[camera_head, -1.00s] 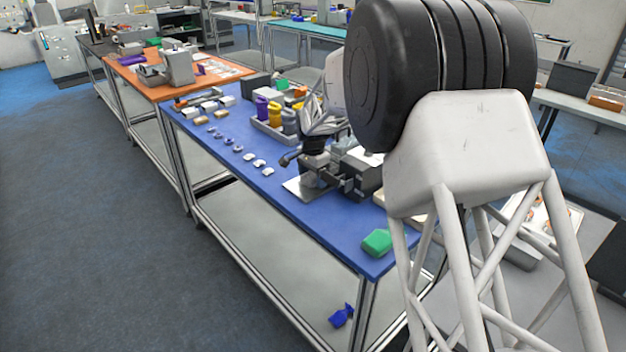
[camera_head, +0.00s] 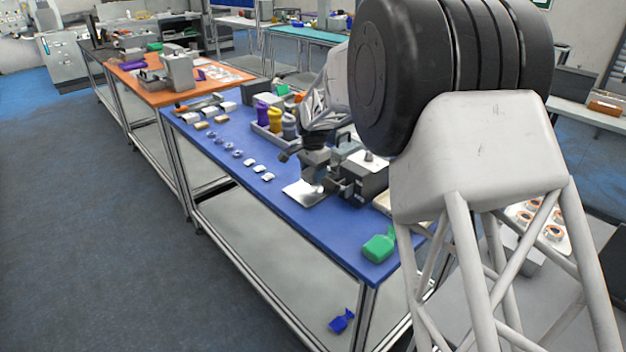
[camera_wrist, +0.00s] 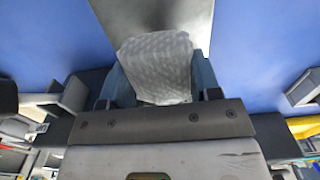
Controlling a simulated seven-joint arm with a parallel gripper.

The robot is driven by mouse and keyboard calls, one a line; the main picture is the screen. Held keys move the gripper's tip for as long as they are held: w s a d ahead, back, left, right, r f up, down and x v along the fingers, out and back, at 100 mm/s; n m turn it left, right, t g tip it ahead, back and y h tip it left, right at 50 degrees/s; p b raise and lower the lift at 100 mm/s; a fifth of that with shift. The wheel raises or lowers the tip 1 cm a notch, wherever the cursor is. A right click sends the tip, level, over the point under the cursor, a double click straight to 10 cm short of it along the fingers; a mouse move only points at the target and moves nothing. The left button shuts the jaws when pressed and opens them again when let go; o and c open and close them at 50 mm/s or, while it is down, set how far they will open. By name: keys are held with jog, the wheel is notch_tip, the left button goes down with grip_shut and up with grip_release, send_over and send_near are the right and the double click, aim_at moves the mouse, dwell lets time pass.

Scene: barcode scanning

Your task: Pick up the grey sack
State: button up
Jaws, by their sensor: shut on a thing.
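The grey sack (camera_wrist: 156,64) is pale with a patterned surface. In the wrist view it sits between the two fingers of my gripper (camera_wrist: 160,76), which is shut on it. Its upper part reaches past the fingertips, and its lower end is hidden behind the gripper body. Behind it lies a grey metal plate (camera_wrist: 130,14) on the blue table. In the head view my gripper (camera_head: 318,182) is over the plate (camera_head: 302,195), beside a dark boxy device. The sack is too small there to make out clearly. I cannot tell how far it is above the plate.
A green sack (camera_head: 379,248) lies at the near table corner, and a blue sack (camera_head: 341,321) on the lower shelf. Several white pieces and a tray of bottles (camera_head: 268,135) stand farther back. The blue tabletop (camera_head: 335,230) in front of the plate is clear.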

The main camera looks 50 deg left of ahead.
aim_at(313, 171)
notch_tip(313, 171, up, 7)
jog(key=shift+f, duration=0.15)
dwell(0.9)
jog(key=shift+w+d+r, duration=0.2)
jog(key=shift+d+r, duration=0.1)
jog(key=shift+d, duration=0.25)
jog(key=w+d+r+n, duration=0.15)
jog(key=d+n, duration=0.25)
jog(key=d, duration=0.4)
jog(key=w+d+r+n, duration=0.1)
jog(key=d+r+n, duration=0.25)
jog(key=d, duration=0.55)
jog(key=s+d+f+n, duration=0.1)
jog(key=d+f+n, duration=0.4)
jog(key=d, duration=0.5)
jog(key=s+d+f+n, duration=0.1)
jog(key=d+f+n, duration=0.4)
jog(key=d, duration=0.6)
jog(key=shift+d+f, duration=0.25)
jog(key=shift+f, duration=0.2)
jog(key=shift+w+n, duration=0.1)
jog(key=shift+n, duration=0.15)
